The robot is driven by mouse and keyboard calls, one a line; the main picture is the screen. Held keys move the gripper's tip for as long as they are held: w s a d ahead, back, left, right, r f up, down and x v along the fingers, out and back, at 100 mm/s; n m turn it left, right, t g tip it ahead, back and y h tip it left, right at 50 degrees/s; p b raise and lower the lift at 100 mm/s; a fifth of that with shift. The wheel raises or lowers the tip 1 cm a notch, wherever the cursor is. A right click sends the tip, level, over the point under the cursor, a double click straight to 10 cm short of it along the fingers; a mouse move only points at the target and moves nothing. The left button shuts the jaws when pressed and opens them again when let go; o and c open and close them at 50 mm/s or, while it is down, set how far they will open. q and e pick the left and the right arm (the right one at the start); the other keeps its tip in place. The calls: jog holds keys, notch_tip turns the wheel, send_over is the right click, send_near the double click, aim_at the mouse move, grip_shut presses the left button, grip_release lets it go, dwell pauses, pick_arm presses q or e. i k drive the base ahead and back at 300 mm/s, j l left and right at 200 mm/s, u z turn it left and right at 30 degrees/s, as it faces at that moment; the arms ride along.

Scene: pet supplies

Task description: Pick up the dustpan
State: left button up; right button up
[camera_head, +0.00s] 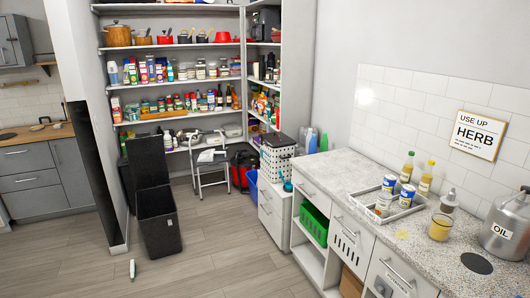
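I cannot clearly make out a dustpan in the head view. A small teal item (286,185) hangs or stands at the front of the white lattice basket (277,160); it is too small to tell what it is. A small white and green item (132,268) stands or lies on the floor at the lower left; I cannot tell what it is. Neither of my grippers is in view.
A dark bin (158,228) with its lid up stands on the floor before the pantry shelves. A step stool (209,165) stands behind it. A counter (345,172) runs along the right, bearing a tray (373,218) and an oil can (510,230). Floor at left centre is clear.

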aim_at(212, 155)
jog(key=i+j, duration=0.25)
jog(key=i, duration=0.25)
jog(key=i+j, duration=0.25)
jog(key=i, duration=0.3)
jog(key=i+j, duration=0.25)
jog(key=i, duration=0.25)
jog(key=i+j+u, duration=0.1)
jog(key=i+j, duration=0.15)
jog(key=i, duration=0.25)
jog(key=i+j, duration=0.25)
jog(key=i, duration=0.3)
jog(key=i+j, duration=0.2)
jog(key=i, duration=0.3)
jog(key=i+j, duration=0.2)
jog(key=i, duration=0.35)
jog(key=i+j+u, duration=0.1)
jog(key=i, duration=0.4)
jog(key=i+j, duration=0.15)
jog(key=i, duration=0.9)
jog(key=i+j+u, duration=0.1)
jog(key=i, duration=0.95)
